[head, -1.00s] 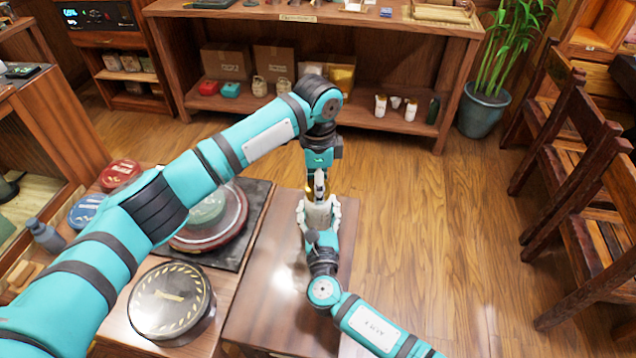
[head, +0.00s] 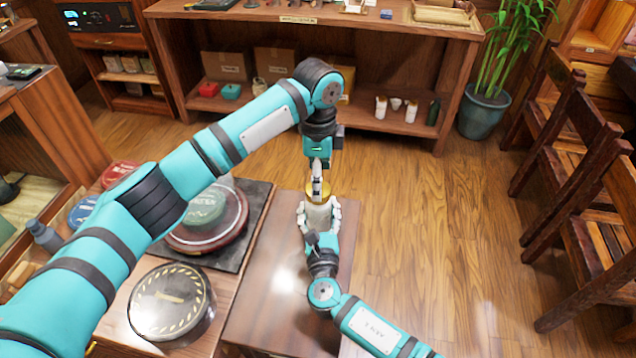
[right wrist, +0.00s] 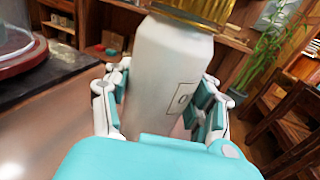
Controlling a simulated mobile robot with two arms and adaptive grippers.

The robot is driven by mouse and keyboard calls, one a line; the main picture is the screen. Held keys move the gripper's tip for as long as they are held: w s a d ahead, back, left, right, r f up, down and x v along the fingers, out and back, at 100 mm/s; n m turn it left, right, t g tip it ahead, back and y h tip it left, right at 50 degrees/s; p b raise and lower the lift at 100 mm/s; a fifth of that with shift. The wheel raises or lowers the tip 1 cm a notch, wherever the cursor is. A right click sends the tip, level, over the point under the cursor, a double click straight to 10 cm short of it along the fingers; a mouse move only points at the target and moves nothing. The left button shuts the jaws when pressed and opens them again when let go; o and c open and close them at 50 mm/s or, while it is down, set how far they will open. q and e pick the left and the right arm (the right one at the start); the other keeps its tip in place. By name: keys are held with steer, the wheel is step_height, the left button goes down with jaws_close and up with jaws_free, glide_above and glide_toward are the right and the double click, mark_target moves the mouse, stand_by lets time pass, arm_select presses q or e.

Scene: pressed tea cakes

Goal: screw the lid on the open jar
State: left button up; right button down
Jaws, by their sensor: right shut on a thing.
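The white jar (head: 320,217) stands upright on the near brown table, with my right gripper (head: 320,213) around it. The gold lid (head: 318,195) sits at the jar's mouth. Its lower part shows in the right wrist view (right wrist: 197,9), where its top is cut off. My left gripper (head: 317,187) points down right above the lid; its fingers show edge-on, so their gap is hidden.
A round black tin (head: 171,300) lies on the left table. Behind it a tea cake under a glass dome (head: 207,215) stands on a dark mat (head: 256,218). Blue and red tins are partly behind my left arm. The table right of the jar (head: 347,235) is clear.

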arm_select(q)
steer(key=shift+r, duration=0.75)
steer(key=shift+c, duration=0.2)
step_height(320, 180, up, 2)
steer(key=n, duration=0.6)
steer(key=shift+n, duration=0.3)
steer(key=n, duration=0.1)
steer(key=r+n, duration=0.1)
steer(key=n, duration=0.3)
steer(key=shift+r, duration=0.25)
steer(key=shift+f, duration=4.05)
